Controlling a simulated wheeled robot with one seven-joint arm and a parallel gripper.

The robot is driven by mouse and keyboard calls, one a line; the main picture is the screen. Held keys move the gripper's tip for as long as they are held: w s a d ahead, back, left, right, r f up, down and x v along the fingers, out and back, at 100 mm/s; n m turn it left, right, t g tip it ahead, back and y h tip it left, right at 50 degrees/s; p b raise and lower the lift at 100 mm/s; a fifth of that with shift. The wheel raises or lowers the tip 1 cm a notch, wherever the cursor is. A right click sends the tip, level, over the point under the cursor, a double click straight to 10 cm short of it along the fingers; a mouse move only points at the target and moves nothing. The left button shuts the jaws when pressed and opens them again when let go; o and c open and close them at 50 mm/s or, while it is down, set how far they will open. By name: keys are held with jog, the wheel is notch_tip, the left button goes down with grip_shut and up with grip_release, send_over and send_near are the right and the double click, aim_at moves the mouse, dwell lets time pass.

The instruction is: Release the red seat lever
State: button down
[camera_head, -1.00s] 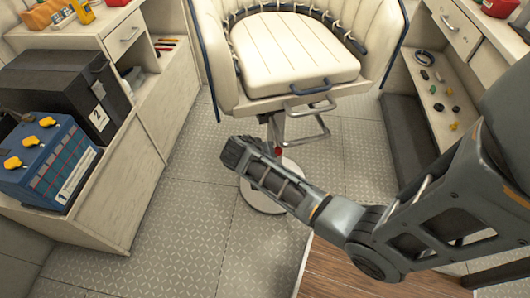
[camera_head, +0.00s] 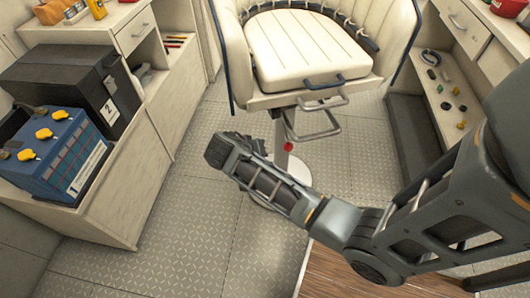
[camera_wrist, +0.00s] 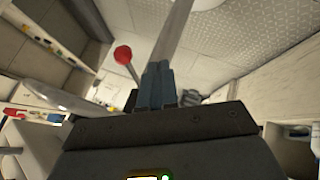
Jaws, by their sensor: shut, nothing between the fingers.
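The red ball knob of the seat lever (camera_head: 288,147) shows in the head view on the seat's metal post (camera_head: 284,130), below the cushion. In the wrist view the red knob (camera_wrist: 123,54) sits on a thin rod, left of my gripper's fingertips (camera_wrist: 158,68). The fingers are together and empty, and appear apart from the knob. The grey post (camera_wrist: 174,35) rises just beyond the fingertips in that view. In the head view my arm reaches left of the post, and its wrist hides the fingers. The cream seat (camera_head: 305,50) is above the lever.
A metal footrest loop (camera_head: 320,130) juts out under the seat front. A blue battery (camera_head: 55,155) and a black box (camera_head: 75,85) stand on the left cabinet. A shelf with small parts (camera_head: 445,95) is on the right. The floor left of my arm is clear.

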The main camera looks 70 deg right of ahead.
jog(key=shift+v, duration=2.15)
jog(key=s+a+r+n+t+y, duration=0.2)
jog(key=s+a+n+t+y, duration=0.2)
jog(key=s+a+n+t, duration=0.7)
jog(key=s+a+r+t+y, duration=0.1)
jog(key=s+a+r+t, duration=0.1)
jog(key=r, duration=0.4)
jog(key=s+a+r+t+y, duration=0.1)
jog(key=s+a+r+t, duration=0.1)
jog(key=s+a+r, duration=0.2)
jog(key=s+a+r+n+t+y, duration=0.1)
jog(key=s+a+r, duration=0.2)
jog(key=r, duration=0.7)
jog(key=shift+s+a+r+t+y, duration=0.25)
jog(key=shift+a+t+y, duration=0.15)
jog(key=shift+a, duration=0.65)
